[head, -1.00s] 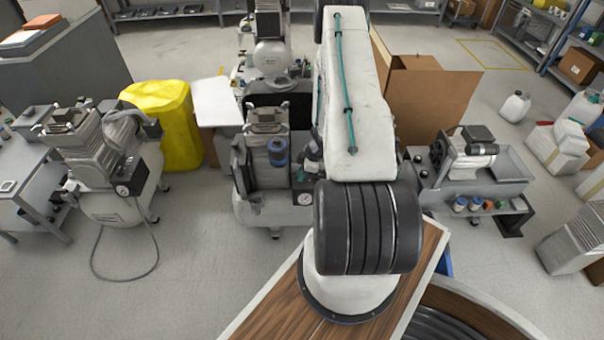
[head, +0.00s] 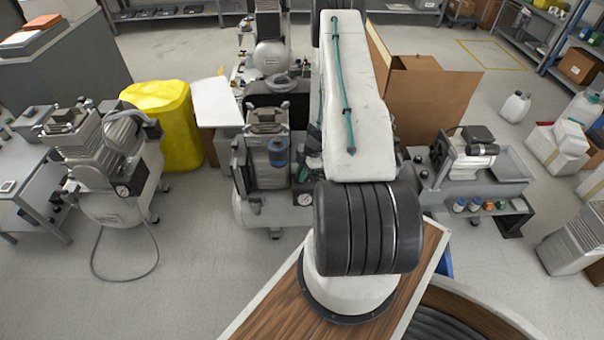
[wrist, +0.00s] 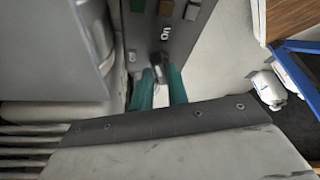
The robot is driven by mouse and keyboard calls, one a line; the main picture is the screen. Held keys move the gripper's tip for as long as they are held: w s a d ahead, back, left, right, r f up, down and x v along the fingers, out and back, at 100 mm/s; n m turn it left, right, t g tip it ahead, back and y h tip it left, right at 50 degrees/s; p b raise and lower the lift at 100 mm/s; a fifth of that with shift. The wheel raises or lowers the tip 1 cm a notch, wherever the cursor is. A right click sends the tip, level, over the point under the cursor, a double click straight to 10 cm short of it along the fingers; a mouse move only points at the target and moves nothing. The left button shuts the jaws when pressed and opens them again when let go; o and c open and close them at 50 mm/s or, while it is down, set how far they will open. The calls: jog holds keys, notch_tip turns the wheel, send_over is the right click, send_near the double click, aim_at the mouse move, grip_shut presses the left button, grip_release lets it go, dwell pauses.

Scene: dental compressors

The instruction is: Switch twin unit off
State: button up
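A grey compressor unit (head: 268,165) stands in the middle of the head view, beside my arm; I cannot read a name on it. In the wrist view a grey switch panel (wrist: 142,30) carries an "On" label and small coloured pieces. A short metallic switch lever (wrist: 157,62) sticks out at the panel's lower end, below the label. My gripper (wrist: 160,76) has two teal fingers, apart, with the lever between or just beyond their tips. I cannot tell if they touch it. In the head view my arm hides most of the gripper.
Another compressor (head: 110,170) with a hose stands left, near a yellow covered object (head: 165,120). A smaller machine on a cart (head: 470,165) stands right, before a cardboard box (head: 430,100).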

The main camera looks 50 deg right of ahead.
aim_at(297, 177)
jog(key=shift+o, duration=1.2)
jog(key=shift+r, duration=0.25)
notch_tip(297, 177, up, 2)
jog(key=shift+d+r, duration=0.1)
jog(key=shift+r, duration=0.15)
jog(key=shift+s+a+r, duration=0.4)
jog(key=shift+s, duration=0.1)
jog(key=s+a+r, duration=0.1)
jog(key=s+a, duration=0.6)
jog(key=s, duration=0.5)
jog(key=shift+s+a, duration=0.3)
jog(key=shift+a, duration=0.1)
jog(key=shift+r, duration=0.1)
